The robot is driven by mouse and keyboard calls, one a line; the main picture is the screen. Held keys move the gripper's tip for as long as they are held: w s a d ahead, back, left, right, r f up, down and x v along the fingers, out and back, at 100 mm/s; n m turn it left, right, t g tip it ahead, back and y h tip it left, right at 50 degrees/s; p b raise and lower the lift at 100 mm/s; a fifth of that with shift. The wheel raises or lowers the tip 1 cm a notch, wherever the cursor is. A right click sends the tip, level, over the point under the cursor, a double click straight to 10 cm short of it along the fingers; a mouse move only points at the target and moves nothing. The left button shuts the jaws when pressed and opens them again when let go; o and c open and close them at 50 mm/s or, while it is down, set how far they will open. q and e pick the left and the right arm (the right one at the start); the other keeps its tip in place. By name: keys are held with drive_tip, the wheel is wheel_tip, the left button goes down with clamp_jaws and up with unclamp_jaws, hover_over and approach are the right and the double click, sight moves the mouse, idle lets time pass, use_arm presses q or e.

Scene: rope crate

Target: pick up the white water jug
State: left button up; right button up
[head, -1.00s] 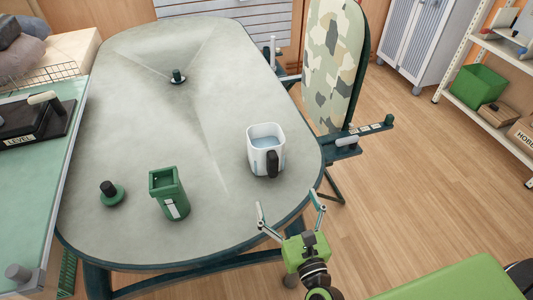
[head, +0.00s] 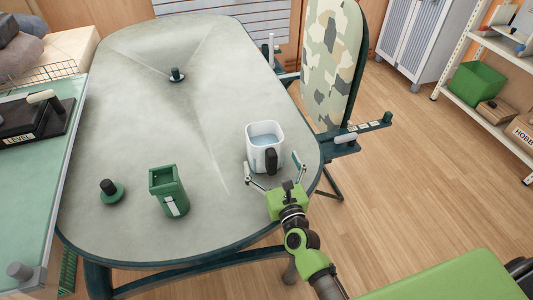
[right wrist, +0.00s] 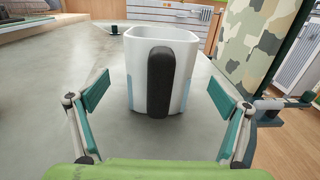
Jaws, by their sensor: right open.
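The white water jug (head: 257,134) stands upright on the grey table near its right edge, with bluish water inside. Its black handle (head: 271,160) faces my right gripper. My right gripper (head: 273,170) is open, just in front of the jug on its handle side. In the right wrist view the jug (right wrist: 184,80) stands centred ahead between the two spread green finger pads (right wrist: 156,98), with the black handle (right wrist: 161,82) facing the camera. The fingers look apart from the jug. My left gripper is not in view.
The grey table (head: 130,140) has a green bin-like container (head: 169,191) and a green knob-like piece (head: 110,191) at left. A camouflage-patterned board (head: 332,65) stands upright beyond the table's right edge.

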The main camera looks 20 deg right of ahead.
sight(269, 146)
drive_tip(key=c, duration=1.4)
drive_tip(key=shift+w+r, duration=0.1)
drive_tip(key=shift+r, duration=0.1)
drive_tip(key=shift+c, duration=0.2)
drive_tip(key=shift+r, duration=0.15)
drive_tip(key=shift+r+p, duration=0.6)
drive_tip(key=shift+p, duration=0.05)
drive_tip(key=r+p, duration=0.2)
drive_tip(key=r, duration=0.1)
drive_tip(key=shift+s+a+p, duration=0.15)
drive_tip(key=shift+s+p, duration=0.1)
drive_tip(key=shift+p, duration=0.15)
drive_tip(key=s+a+r+p, duration=0.6)
drive_tip(key=s+r+p, duration=0.1)
drive_tip(key=s, duration=0.4)
drive_tip(key=shift+s+a+r, duration=0.25)
drive_tip(key=shift+s+r, duration=0.15)
drive_tip(key=shift+r, duration=0.35)
